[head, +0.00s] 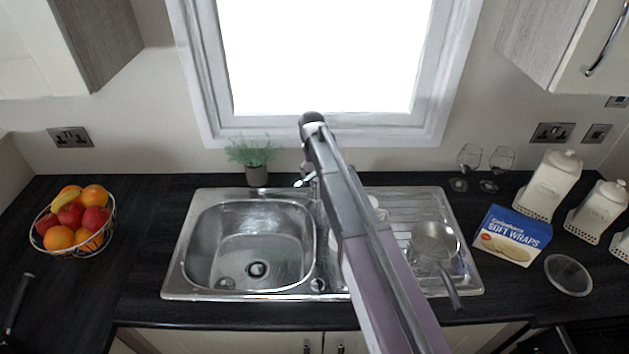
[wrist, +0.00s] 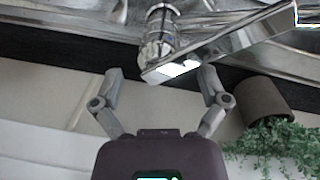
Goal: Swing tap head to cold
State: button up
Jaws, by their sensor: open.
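The chrome tap (head: 304,180) stands behind the sink, between the bowl and the drainer, and is mostly hidden by my arm in the head view. In the wrist view the tap (wrist: 158,32) shows as a round chrome column with a long flat chrome bar running off to the right. I cannot tell whether this bar is the spout or a lever. My gripper (wrist: 161,78) is open and empty, with one finger on each side of the bar's near end. I cannot tell whether a finger touches it. The gripper is not visible in the head view.
The steel sink (head: 180,270) has an empty bowl on the left and a pan (head: 435,242) on the drainer. A potted plant (head: 256,174) stands behind the bowl, close to my right finger in the wrist view (wrist: 265,100). Two glasses (head: 468,160) and a wraps box (head: 511,238) stand right.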

jog(key=shift+d+f+b, duration=0.1)
jog(key=shift+f+b, duration=0.6)
jog(key=shift+f, duration=0.3)
grip_shut()
